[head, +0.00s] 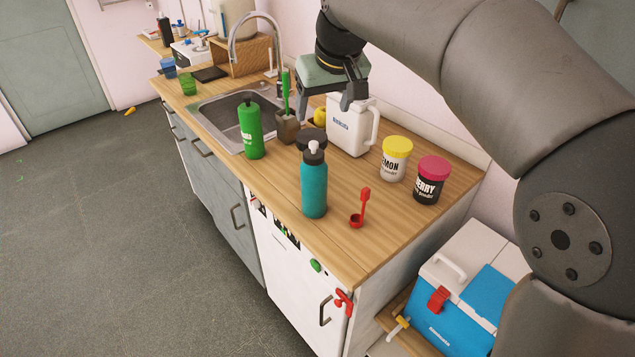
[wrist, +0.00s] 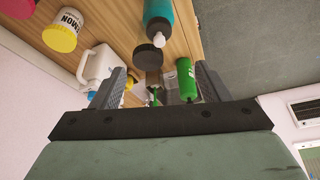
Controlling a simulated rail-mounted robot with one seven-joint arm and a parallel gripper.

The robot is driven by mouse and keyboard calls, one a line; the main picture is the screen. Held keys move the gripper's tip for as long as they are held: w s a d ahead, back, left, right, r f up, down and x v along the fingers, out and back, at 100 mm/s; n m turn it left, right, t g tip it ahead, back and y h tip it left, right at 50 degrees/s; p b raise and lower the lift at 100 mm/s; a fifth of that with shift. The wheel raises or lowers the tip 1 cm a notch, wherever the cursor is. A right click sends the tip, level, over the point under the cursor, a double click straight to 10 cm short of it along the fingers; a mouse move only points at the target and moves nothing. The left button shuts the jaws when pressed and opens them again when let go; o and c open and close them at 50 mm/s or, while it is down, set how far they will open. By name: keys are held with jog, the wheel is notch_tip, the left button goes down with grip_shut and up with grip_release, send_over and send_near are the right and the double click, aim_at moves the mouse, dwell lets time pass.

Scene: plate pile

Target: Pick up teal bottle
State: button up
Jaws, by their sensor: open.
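The teal bottle (head: 314,186) stands upright on the wooden counter near its front edge, with a dark collar and a white spout on top. In the wrist view the teal bottle (wrist: 160,14) shows at the top edge, cut off by the frame. My gripper (head: 326,105) is open and empty, above the counter and behind the bottle, close to the white jug. In the wrist view its two fingers (wrist: 158,88) stand wide apart. The bottle lies outside the space between the fingers.
A green bottle (head: 250,131), a white jug (head: 347,128), a round dark lid (head: 312,137), a brush in a holder (head: 287,125), a lemon tub (head: 395,160), a berry tub (head: 431,181) and a red scoop (head: 358,217) surround the bottle. The front counter strip is clear.

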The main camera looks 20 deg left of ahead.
aim_at(315, 145)
jog(key=x, duration=0.5)
jog(key=p+x, duration=0.1)
jog(key=x, duration=0.3)
jog(key=shift+w+d+f+p, duration=0.15)
jog(key=shift+f+p, duration=0.15)
jog(key=shift+f, duration=0.15)
jog(key=shift+p+x, duration=0.95)
jog(key=shift+x, duration=2.25)
jog(key=shift+r, duration=0.1)
jog(key=c, duration=1.5)
jog(key=shift+o, duration=0.2)
